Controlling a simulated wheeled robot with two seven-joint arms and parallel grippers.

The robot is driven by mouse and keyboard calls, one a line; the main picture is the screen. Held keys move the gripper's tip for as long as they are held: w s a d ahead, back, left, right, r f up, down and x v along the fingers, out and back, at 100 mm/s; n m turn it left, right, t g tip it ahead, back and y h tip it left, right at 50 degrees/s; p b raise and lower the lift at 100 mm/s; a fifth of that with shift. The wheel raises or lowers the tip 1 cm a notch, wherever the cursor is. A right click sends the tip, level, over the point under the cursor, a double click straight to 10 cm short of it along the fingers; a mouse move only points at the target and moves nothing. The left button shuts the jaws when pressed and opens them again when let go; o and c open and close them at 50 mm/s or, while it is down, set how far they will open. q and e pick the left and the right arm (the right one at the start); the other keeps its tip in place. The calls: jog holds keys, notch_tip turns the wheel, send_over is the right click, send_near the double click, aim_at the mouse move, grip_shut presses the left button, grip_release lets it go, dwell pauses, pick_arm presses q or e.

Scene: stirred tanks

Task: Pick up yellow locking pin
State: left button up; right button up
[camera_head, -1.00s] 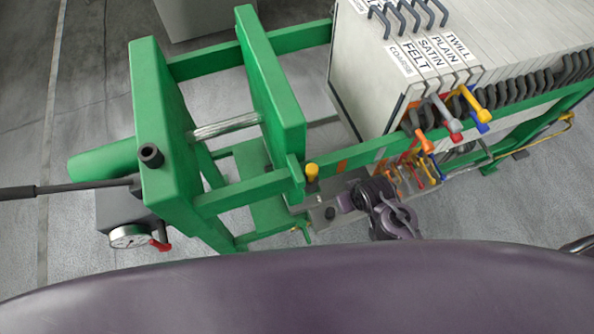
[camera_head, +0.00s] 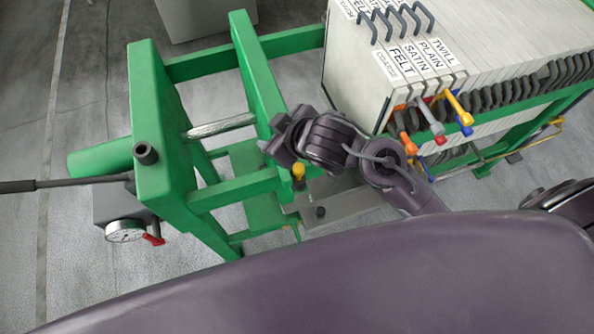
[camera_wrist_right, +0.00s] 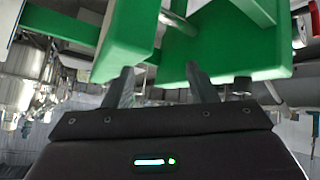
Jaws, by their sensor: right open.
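The yellow locking pin (camera_head: 298,171) stands at the corner of the green press frame (camera_head: 240,190), above a grey metal plate, in the head view. The pin does not show there. My left gripper is not in view.
A stack of pale filter plates (camera_head: 480,50) with fabric labels and black hooks stands right of the frame. Coloured handles (camera_head: 457,107) stick out from its near side. A pressure gauge (camera_head: 125,231) and a black lever (camera_head: 60,186) are at left. Grey floor lies around.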

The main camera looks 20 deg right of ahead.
jog(key=a+r+n+y, duration=0.1)
jog(key=a+n+y, duration=0.1)
jog(key=a+n, duration=0.15)
jog(key=n+g+h, duration=0.1)
jog(key=n+g, duration=0.3)
jog(key=g, duration=0.4)
send_near(301, 167)
notch_tip(301, 167, down, 2)
jog(key=p+x, duration=0.1)
jog(key=x, duration=0.2)
jog(key=p+x, duration=0.1)
jog(key=x, duration=0.3)
jog(key=shift+a+r+p, duration=0.15)
jog(key=shift+a+p, duration=0.15)
jog(key=shift+a, duration=0.1)
jog(key=shift+a+f, duration=0.1)
jog(key=shift+f, duration=0.25)
jog(key=shift+c, duration=0.4)
jog(key=c, duration=1)
